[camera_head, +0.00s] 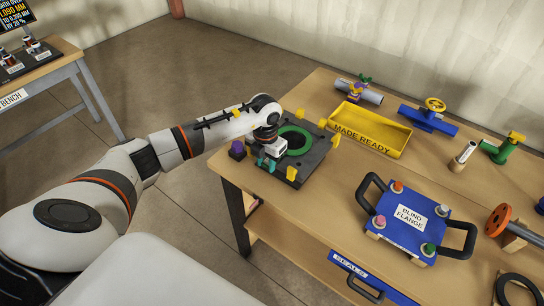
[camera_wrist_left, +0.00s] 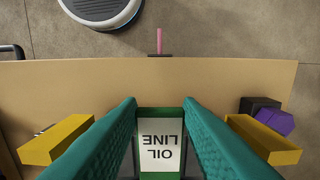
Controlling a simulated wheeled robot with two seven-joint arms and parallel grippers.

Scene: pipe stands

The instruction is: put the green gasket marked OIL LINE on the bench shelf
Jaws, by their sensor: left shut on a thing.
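The green gasket (camera_head: 297,133) is a ring with a white OIL LINE label (camera_wrist_left: 160,154), which reads upside down in the left wrist view. In the head view the ring shows over a black plate (camera_head: 316,157) with yellow blocks around it, on the near left part of the wooden table; I cannot tell whether it touches the plate. My left gripper (camera_head: 266,163) is shut on the gasket at its labelled part, with teal fingers on both sides of the label (camera_wrist_left: 160,140). My right gripper is not in view. A lower wooden shelf (camera_head: 283,262) shows under the table.
A yellow MADE READY tray (camera_head: 372,131), a blue BLIND FLANGE plate with black handles (camera_head: 411,217), a blue valve (camera_head: 428,121) and a green fitting (camera_head: 500,151) are on the table. A purple block (camera_head: 237,150) is by the plate. Another bench (camera_head: 55,73) stands far left.

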